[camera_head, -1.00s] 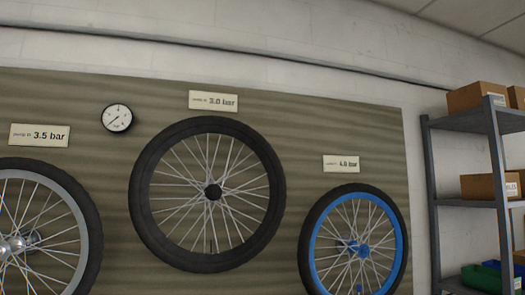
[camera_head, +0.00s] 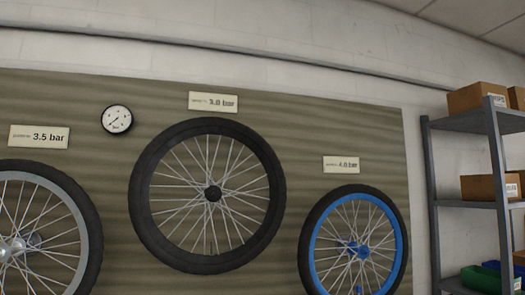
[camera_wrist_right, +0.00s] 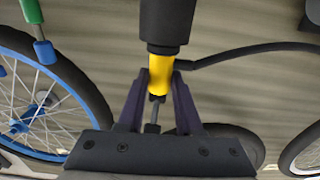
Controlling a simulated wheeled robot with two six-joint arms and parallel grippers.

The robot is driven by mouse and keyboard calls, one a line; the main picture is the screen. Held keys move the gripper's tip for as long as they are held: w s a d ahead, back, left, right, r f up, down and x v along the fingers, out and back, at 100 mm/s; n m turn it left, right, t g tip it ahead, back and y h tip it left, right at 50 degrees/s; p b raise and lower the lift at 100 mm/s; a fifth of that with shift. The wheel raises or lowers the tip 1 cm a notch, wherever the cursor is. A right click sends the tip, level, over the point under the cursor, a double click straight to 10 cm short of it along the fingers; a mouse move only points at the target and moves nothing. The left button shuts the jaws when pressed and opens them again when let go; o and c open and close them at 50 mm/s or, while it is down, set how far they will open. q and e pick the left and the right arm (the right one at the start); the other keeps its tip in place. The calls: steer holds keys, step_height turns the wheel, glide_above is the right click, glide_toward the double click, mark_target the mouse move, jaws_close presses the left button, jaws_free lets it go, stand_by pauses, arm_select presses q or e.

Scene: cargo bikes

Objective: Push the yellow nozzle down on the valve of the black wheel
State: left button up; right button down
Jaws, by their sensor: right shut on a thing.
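The black wheel (camera_head: 262,239) hangs on the wall panel in the head view, with its thin valve (camera_head: 212,243) inside the lower rim. In the right wrist view my right gripper (camera_wrist_right: 159,88) is shut on the yellow nozzle (camera_wrist_right: 160,72), which sits at the end of a thick black body (camera_wrist_right: 166,22). A thin grey stem (camera_wrist_right: 152,116) shows between the fingers in line with the nozzle. I cannot tell how far the nozzle sits on it. Part of a black tyre (camera_wrist_right: 235,136) shows behind the gripper. My left gripper is not in view.
A blue-rimmed wheel (camera_head: 312,248) hangs right of the black wheel and a silver-rimmed wheel (camera_head: 88,222) hangs left. A round gauge (camera_head: 117,119) is on the panel. A green piece (camera_wrist_right: 38,30) hangs near the blue rim. A black hose (camera_wrist_right: 240,53) runs right. Shelves (camera_head: 470,122) stand at right.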

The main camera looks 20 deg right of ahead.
steer(key=shift+r, duration=0.35)
steer(key=s+b, duration=0.2)
steer(key=s, duration=1)
steer(key=shift+d+b, duration=0.2)
steer(key=shift+b, duration=0.2)
